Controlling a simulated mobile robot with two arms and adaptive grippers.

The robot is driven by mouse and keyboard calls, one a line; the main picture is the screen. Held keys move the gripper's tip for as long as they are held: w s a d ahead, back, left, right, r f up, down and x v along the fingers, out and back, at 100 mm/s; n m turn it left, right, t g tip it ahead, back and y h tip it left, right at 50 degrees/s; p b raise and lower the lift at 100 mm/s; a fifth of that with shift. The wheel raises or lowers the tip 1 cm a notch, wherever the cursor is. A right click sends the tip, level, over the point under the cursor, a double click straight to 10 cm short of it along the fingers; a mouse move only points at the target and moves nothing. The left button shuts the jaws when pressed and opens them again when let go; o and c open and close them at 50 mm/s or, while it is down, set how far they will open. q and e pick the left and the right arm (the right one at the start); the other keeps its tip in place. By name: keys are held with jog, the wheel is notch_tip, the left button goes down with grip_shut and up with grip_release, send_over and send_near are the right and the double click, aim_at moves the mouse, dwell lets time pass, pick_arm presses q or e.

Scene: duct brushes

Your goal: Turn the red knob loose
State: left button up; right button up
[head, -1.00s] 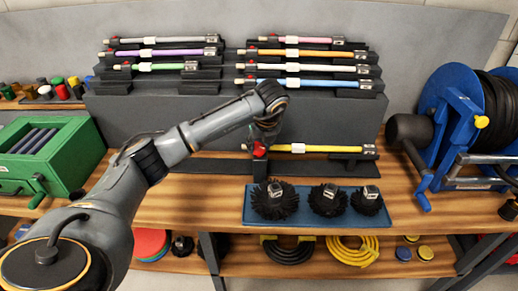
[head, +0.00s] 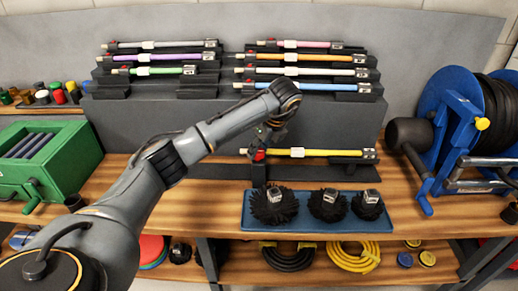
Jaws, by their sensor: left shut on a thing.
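The red knob (head: 259,155) sits at the left end of the holder with the yellow rod (head: 315,152), low in front of the grey rack. My left gripper (head: 264,146) reaches down onto the knob from above and is shut on it. The fingers are small and dark here and partly hide the knob. The yellow rod lies level in its holder, with a pale sleeve near its left part and a metal fitting at its right end. My right gripper is not in view.
Several coloured rods lie on the grey stepped rack (head: 230,125) behind. A blue tray (head: 320,224) with black round brushes stands in front of the yellow rod. A blue hose reel (head: 440,125) is at right, a green box (head: 75,170) at left.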

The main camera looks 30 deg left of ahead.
pick_arm(q)
jog(key=o, duration=1.2)
jog(key=shift+c, duration=0.2)
jog(key=v, duration=1.2)
jog(key=shift+d+f, duration=0.1)
